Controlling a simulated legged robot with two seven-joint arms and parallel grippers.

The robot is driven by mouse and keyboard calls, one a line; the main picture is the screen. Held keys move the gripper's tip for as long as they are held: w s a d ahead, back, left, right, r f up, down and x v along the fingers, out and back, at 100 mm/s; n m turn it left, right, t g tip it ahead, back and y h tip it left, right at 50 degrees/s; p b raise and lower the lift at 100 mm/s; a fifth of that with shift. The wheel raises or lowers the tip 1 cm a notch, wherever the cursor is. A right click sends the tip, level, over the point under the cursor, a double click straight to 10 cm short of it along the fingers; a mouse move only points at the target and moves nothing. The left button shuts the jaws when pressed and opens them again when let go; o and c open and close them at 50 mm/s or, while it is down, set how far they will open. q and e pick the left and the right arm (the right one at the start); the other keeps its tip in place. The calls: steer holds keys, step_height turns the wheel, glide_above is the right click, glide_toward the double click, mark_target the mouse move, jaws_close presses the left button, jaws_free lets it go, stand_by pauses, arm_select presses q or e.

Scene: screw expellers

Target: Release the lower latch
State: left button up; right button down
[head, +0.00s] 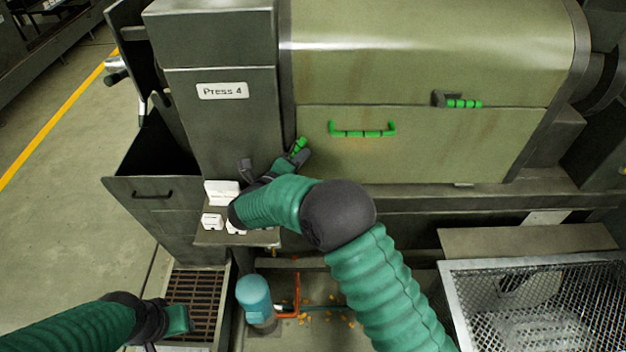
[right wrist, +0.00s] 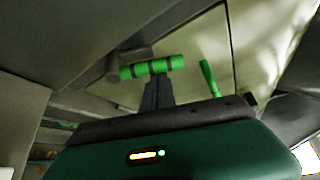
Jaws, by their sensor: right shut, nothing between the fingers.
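The lower latch, a short green grip on a dark mount, is at the lower left of the olive press panel in the head view (head: 299,145). It also shows in the right wrist view (right wrist: 152,67), lying crosswise. My right gripper (head: 297,158) is shut and empty, right at the latch. In the right wrist view its dark fingertips (right wrist: 157,84) end at the green grip's near side; I cannot tell if they touch it. The upper latch (head: 463,103), also green, is at the panel's upper right. My left gripper (head: 178,319) is low at the left, away from the press; its opening is unclear.
A green bar handle (head: 362,131) is fixed on the panel between the latches. A blue cylinder (head: 254,294) and an orange part are lower down. A mesh-covered bin (head: 540,300) is at lower right.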

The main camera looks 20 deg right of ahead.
steer(key=b, duration=0.1)
steer(key=a+n+b, duration=0.1)
steer(key=a+n+h+b, duration=0.1)
steer(key=shift+w+a+r+t+b, duration=0.2)
steer(key=shift+w+r+t+b, duration=0.1)
steer(key=shift+w+t+b, duration=0.1)
steer(key=shift+r, duration=0.15)
stand_by(0.3)
